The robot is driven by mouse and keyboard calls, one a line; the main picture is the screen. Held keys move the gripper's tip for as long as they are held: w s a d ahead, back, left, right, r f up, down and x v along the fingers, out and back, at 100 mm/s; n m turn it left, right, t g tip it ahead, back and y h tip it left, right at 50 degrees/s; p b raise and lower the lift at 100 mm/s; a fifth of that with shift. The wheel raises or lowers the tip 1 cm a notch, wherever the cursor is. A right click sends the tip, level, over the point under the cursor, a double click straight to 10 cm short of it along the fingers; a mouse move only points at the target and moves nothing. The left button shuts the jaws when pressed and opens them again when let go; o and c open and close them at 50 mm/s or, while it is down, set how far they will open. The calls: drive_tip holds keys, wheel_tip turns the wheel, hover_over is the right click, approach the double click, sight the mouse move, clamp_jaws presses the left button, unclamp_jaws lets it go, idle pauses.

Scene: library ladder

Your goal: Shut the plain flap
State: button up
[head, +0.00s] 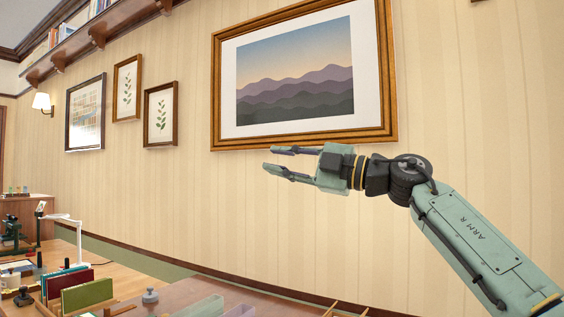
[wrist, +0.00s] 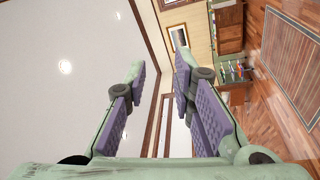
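No plain flap can be made out in either view. My gripper (head: 271,160) is raised in front of the striped wall in the head view, pointing left, just below the large framed picture. In the wrist view my gripper (wrist: 159,70) has its two fingers apart with nothing between the purple pads.
A large mountain picture (head: 294,75) hangs on the wall behind my arm. At the lower left, a desk holds a green folder (head: 87,294), a white lamp (head: 64,217) and a grey knobbed weight (head: 150,296). A wall shelf (head: 95,37) runs along the upper left.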

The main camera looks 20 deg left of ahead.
idle(0.4)
drive_tip(key=d+f+h, duration=0.4)
drive_tip(key=f, duration=0.3)
drive_tip(key=w+d+f+n+t+h, duration=0.1)
drive_tip(key=d+f+h, duration=0.3)
drive_tip(key=f, duration=0.4)
drive_tip(key=d+f+h, duration=0.5)
drive_tip(key=f, duration=0.2)
drive_tip(key=shift+w+d+f+n, duration=0.15)
drive_tip(key=shift+w+f+n, duration=0.05)
drive_tip(key=shift+f+n, duration=0.2)
drive_tip(key=p+x, duration=0.1)
drive_tip(key=x, duration=0.9)
drive_tip(key=shift+w+p, duration=0.15)
drive_tip(key=shift+p, duration=0.15)
clamp_jaws()
